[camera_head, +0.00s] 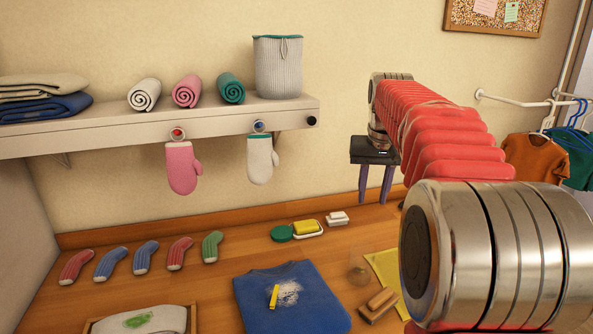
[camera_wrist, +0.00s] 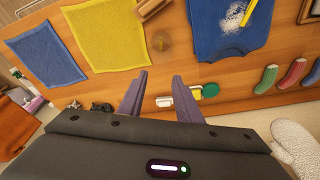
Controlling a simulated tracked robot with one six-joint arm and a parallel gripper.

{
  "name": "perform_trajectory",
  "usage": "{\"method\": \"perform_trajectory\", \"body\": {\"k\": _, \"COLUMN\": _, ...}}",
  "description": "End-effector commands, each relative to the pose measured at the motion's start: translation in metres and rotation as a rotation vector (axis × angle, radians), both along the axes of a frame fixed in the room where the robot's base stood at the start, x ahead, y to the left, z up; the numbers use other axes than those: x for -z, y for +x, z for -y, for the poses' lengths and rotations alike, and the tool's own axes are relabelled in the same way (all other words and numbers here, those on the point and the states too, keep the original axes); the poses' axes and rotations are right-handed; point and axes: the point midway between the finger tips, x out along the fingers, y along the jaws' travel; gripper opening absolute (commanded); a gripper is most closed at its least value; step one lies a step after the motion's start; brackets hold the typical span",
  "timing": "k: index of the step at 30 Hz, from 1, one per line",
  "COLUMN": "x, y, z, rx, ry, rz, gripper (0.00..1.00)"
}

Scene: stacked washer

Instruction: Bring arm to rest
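My arm, red with metal joints, reaches forward on the right of the head view. My gripper (camera_head: 374,198) hangs at its far end with two purple fingers pointing down, in front of the back wall. In the wrist view my gripper (camera_wrist: 160,77) has its fingers spread apart. A white soap-like block (camera_wrist: 164,101) shows through the gap but appears to lie on the wooden counter (camera_wrist: 120,92) beyond. The same block (camera_head: 337,218) lies left of the gripper in the head view. I see nothing held.
A shelf (camera_head: 225,119) with rolled towels and a basket (camera_head: 279,65) is at left; two mitts hang below. The counter holds several socks, a blue shirt (camera_head: 290,297), a yellow sponge (camera_head: 305,227) and a brush (camera_head: 378,304). Small clothes (camera_head: 535,156) hang from a right-hand rail.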

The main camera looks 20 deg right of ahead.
Motion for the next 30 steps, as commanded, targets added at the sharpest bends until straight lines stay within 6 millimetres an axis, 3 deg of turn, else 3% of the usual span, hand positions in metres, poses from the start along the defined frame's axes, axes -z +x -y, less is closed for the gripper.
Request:
{"method": "perform_trajectory", "body": {"k": 6, "x": -0.001, "y": 0.005, "z": 0.003, "rx": 0.001, "ry": -0.01, "rz": 0.021, "gripper": 0.31}}
{"method": "perform_trajectory", "body": {"k": 14, "x": 0.044, "y": -0.008, "z": -0.006, "rx": 0.001, "ry": -0.002, "rz": 0.006, "gripper": 0.31}}
{"method": "perform_trajectory", "body": {"k": 30, "x": 0.085, "y": -0.093, "z": -0.111, "rx": -0.124, "ry": -0.022, "rz": 0.057, "gripper": 0.31}}
